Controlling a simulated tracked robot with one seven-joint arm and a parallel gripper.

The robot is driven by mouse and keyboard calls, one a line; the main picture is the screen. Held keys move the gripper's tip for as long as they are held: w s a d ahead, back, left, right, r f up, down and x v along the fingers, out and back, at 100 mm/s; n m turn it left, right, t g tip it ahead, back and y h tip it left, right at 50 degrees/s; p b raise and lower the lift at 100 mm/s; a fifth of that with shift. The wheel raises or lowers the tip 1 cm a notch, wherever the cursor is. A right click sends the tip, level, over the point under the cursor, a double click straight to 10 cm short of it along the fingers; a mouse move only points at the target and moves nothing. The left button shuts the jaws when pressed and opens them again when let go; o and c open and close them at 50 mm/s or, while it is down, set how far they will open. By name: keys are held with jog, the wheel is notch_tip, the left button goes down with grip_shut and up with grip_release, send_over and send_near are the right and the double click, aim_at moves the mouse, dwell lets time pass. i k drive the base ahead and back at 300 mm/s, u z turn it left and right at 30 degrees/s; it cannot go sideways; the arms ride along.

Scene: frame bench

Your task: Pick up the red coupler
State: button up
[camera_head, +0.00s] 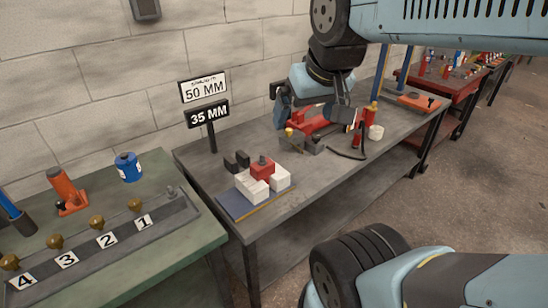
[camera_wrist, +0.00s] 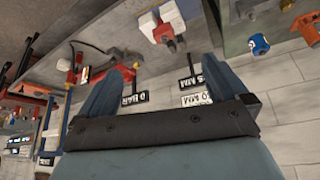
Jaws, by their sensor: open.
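A red block-like piece (camera_head: 262,168) with a grey top sits among white blocks (camera_head: 281,178) on a blue mat (camera_head: 232,206) at the near left end of the grey bench. It also shows in the wrist view (camera_wrist: 167,34). Other red parts lie farther along the bench, including a red tool (camera_head: 318,121) and a red cylinder (camera_head: 369,117). I cannot tell for sure which is the coupler. My gripper (camera_head: 311,112) is open and empty above the bench, near the red tool and apart from the red block. Its spread fingers show in the wrist view (camera_wrist: 155,70).
Two dark blocks (camera_head: 236,161) stand behind the white blocks. Sign plates (camera_head: 206,100) stand at the bench's rear left corner. The grey bench's front strip is clear.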

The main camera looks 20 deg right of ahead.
aim_at(356, 142)
jog(key=k, duration=1.25)
jog(key=z, duration=0.55)
jog(key=i, duration=0.9)
jog(key=z, duration=0.8)
jog(key=i, duration=1.1)
jog(key=u, duration=0.25)
